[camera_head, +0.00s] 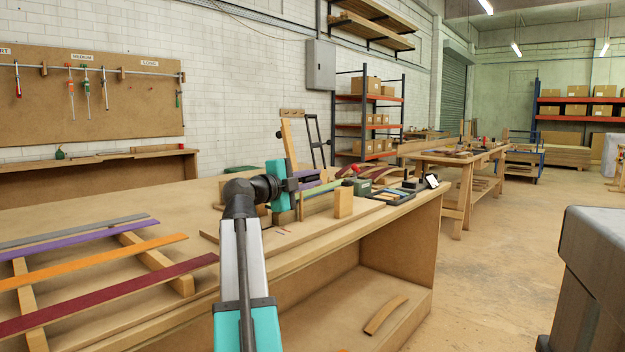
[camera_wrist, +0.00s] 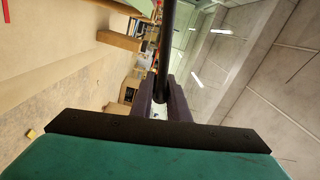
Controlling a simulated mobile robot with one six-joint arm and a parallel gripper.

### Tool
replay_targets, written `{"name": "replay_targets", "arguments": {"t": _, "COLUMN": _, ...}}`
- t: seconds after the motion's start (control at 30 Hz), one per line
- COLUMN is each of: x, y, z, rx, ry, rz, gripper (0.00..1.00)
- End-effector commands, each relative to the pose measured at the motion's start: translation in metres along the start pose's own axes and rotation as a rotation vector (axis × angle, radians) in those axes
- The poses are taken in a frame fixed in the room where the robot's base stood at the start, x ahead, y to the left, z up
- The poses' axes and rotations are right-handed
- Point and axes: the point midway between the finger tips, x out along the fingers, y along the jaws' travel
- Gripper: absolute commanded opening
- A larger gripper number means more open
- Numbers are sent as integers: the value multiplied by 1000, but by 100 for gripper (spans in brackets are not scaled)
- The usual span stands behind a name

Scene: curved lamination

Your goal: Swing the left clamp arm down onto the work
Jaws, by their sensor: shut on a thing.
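My gripper (camera_head: 312,177) is at the far end of my arm, over the workbench (camera_head: 390,219), with its teal body turned sideways. In the wrist view my gripper (camera_wrist: 160,97) has its two dark fingers closed about a black rod (camera_wrist: 167,40), which looks like the clamp arm. The rod runs away from the fingers to the top of the picture. In the head view the gripper hides most of the clamp. Thin coloured strips (camera_head: 322,188), seemingly the work, lie just beyond and below the fingers. Whether the clamp arm touches them cannot be told.
A wooden block (camera_head: 343,201) stands on the bench right of the gripper. A dark tray (camera_head: 391,196) lies farther right. Loose strips, among them a dark red one (camera_head: 110,292), rest on wooden bearers at left. A grey machine (camera_head: 590,260) stands at the right edge.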

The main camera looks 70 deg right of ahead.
Motion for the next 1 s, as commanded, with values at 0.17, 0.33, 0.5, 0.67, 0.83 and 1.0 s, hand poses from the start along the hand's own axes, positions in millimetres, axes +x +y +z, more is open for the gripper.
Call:
{"name": "replay_targets", "arguments": {"t": 0.17, "x": 1, "y": -3, "z": -4, "rx": -3, "ry": 9, "rz": -5, "gripper": 0}}
{"name": "replay_targets", "arguments": {"t": 0.33, "x": 0, "y": -4, "z": -3, "rx": -3, "ry": 7, "rz": -6, "gripper": 33}}
{"name": "replay_targets", "arguments": {"t": 0.5, "x": -1, "y": -4, "z": -1, "rx": -2, "ry": 3, "rz": -6, "gripper": 33}}
{"name": "replay_targets", "arguments": {"t": 0.67, "x": -2, "y": -4, "z": 0, "rx": -2, "ry": 0, "rz": -7, "gripper": 33}}
{"name": "replay_targets", "arguments": {"t": 0.83, "x": -9, "y": -4, "z": 1, "rx": -1, "ry": -3, "rz": -7, "gripper": 33}}
{"name": "replay_targets", "arguments": {"t": 1.0, "x": -25, "y": -4, "z": 0, "rx": -1, "ry": -4, "rz": -7, "gripper": 33}}
